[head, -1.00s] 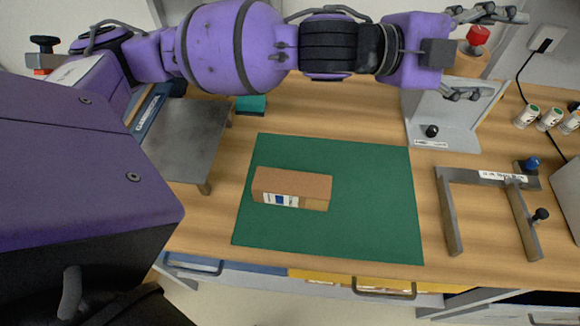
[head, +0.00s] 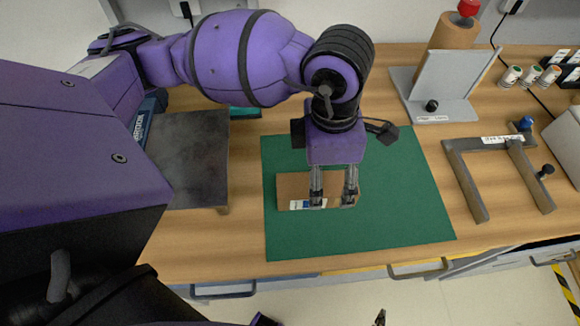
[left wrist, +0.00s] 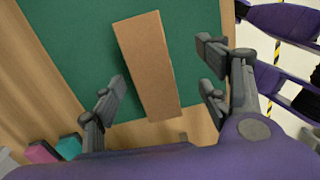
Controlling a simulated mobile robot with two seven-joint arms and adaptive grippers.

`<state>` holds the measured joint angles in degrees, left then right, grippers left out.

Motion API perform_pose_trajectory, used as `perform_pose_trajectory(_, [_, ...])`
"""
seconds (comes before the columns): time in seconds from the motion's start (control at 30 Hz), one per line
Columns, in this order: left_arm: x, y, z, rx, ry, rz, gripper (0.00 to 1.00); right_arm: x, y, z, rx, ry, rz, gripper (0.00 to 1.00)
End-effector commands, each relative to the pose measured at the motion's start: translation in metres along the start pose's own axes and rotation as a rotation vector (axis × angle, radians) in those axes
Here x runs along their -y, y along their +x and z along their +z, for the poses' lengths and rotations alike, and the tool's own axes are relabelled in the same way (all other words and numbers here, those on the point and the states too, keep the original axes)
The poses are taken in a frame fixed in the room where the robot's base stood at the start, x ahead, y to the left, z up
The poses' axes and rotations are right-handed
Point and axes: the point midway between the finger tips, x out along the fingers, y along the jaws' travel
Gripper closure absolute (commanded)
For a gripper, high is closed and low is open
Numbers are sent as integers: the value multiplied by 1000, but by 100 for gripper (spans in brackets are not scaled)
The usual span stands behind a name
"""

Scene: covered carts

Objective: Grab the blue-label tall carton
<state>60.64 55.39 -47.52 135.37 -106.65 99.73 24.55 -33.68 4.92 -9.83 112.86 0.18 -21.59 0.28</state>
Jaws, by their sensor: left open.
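The blue-label tall carton (head: 292,187) is a brown box lying on its side on the green mat (head: 400,215). Its white and blue label shows on the front side in the head view. My left gripper (head: 333,203) is above the carton, its fingers pointing down and covering part of it. In the left wrist view the carton (left wrist: 150,62) lies between the spread fingers of the left gripper (left wrist: 162,78), which is open and empty. I cannot tell the exact height of the fingertips above the carton. Of my right gripper, at most a dark tip (head: 380,318) shows at the bottom edge.
A metal-topped stand (head: 190,150) is left of the mat. A grey bracket (head: 435,90) with a brown roll (head: 455,32) stands at the back right. A grey U-shaped frame (head: 495,150) lies right of the mat. The mat right of the carton is clear.

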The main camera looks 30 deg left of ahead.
Motion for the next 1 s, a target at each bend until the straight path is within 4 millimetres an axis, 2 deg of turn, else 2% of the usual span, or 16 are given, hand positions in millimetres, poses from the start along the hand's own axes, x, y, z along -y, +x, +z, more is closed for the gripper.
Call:
perform_pose_trajectory(0.07, [-9, -2, -8, -37, -18, 40, 31, 0, 0, 0, -1, 0, 0, 32])
perform_pose_trajectory(0.17, [-12, 4, -14, -62, -34, 48, 31, 0, 0, 0, -1, -1, 1, 32])
perform_pose_trajectory(0.7, [-18, 71, -12, -59, -35, 44, 31, 1, 0, -5, -6, 2, -2, 32])
perform_pose_trajectory(1.0, [-18, 76, -12, -57, -34, 45, 31, 4, 0, -3, -2, 8, -3, 32])
